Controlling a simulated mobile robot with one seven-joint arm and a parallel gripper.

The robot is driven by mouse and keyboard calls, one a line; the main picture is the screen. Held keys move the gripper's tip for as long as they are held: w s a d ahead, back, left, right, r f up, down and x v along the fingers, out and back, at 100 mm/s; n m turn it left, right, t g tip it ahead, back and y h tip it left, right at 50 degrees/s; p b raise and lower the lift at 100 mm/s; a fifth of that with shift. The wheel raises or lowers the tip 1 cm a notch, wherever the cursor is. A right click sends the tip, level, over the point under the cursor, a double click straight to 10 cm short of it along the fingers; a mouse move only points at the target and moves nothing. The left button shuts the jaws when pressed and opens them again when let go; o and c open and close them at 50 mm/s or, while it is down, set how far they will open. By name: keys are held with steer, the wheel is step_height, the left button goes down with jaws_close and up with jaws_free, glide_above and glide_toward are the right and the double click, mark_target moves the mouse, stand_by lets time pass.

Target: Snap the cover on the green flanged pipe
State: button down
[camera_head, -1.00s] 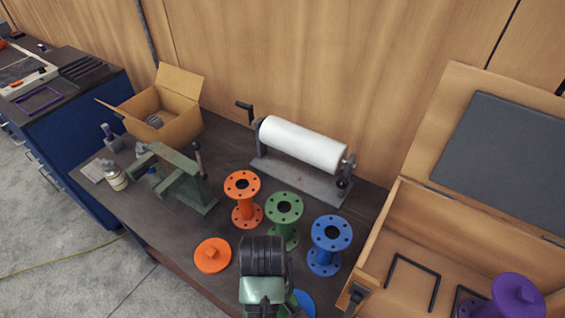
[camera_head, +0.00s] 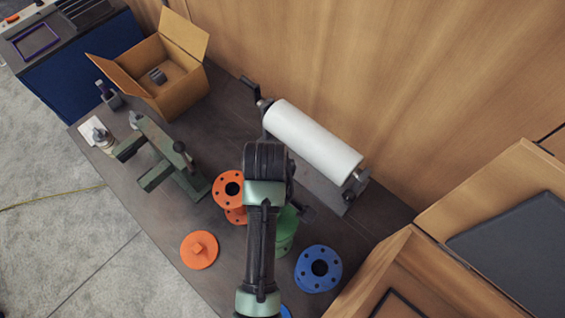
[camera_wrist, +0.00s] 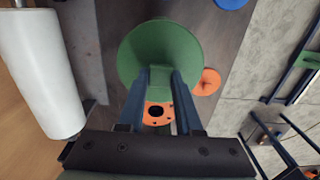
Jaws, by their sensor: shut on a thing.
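The green cover (camera_wrist: 158,45), a plain round disc without bolt holes, fills the upper middle of the wrist view. Green shows just right of the arm, between the orange and blue pipes. The cover hides the pipe's top flange in the wrist view, so I cannot tell whether the cover is seated or just above it.
The orange flanged pipe (camera_head: 229,188) stands close left of my arm, the blue one (camera_head: 318,268) to the right. An orange cover (camera_head: 199,250) lies near the front edge. A white roll (camera_head: 312,138) stands behind, a green vise (camera_head: 165,155) left, an open wooden case (camera_head: 440,275) right.

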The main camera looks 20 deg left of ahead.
steer(key=shift+w, duration=0.1)
steer(key=shift+s+f, duration=0.45)
steer(key=shift+f, duration=0.35)
steer(key=shift+w+f+b, duration=0.15)
steer(key=shift+f+b, duration=0.55)
steer(key=shift+f, duration=1.6)
steer(key=shift+p, duration=0.6)
steer(key=shift+f, duration=0.5)
stand_by(1.0)
jaws_free()
stand_by(0.6)
